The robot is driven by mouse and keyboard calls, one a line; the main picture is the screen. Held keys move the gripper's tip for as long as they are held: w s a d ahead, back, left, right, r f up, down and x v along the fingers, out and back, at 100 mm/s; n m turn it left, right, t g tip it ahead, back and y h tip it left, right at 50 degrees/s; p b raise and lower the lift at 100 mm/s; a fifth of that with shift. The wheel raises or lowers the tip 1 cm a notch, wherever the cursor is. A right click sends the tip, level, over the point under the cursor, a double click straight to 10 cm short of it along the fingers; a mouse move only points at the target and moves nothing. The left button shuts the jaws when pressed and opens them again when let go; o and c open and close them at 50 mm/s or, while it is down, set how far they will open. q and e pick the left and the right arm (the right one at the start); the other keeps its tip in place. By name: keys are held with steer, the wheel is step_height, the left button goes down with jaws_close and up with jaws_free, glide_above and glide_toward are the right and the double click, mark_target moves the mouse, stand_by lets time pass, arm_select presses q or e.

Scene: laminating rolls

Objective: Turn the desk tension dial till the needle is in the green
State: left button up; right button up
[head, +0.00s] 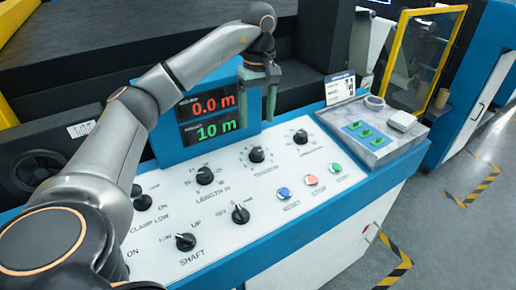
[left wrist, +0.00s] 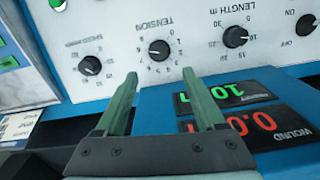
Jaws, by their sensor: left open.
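The tension dial (head: 256,154) is a black knob on the white sloping desk panel, between the length and speed knobs. It also shows in the left wrist view (left wrist: 159,50), with its label and a ring of numbers. My left gripper (head: 270,116) points down in front of the display, just behind the dial. In the left wrist view its two green fingers (left wrist: 160,74) are apart with nothing between them, and the tension dial appears just beyond their tips, apart from them. No needle gauge or green zone can be made out. My right gripper is not in view.
The length knob (head: 205,175) and speed knob (head: 300,136) flank the dial. Blue (head: 284,193), red (head: 311,180) and green (head: 336,167) buttons sit in front. The display (head: 208,116) reads 0.0 m and 10 m. A grey tray (head: 378,154) stands at right.

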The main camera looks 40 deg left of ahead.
mark_target(257, 150)
arm_select(q)
step_height(257, 150, down, 10)
steer(key=shift+s, duration=0.1)
stand_by(0.4)
jaws_close()
stand_by(0.4)
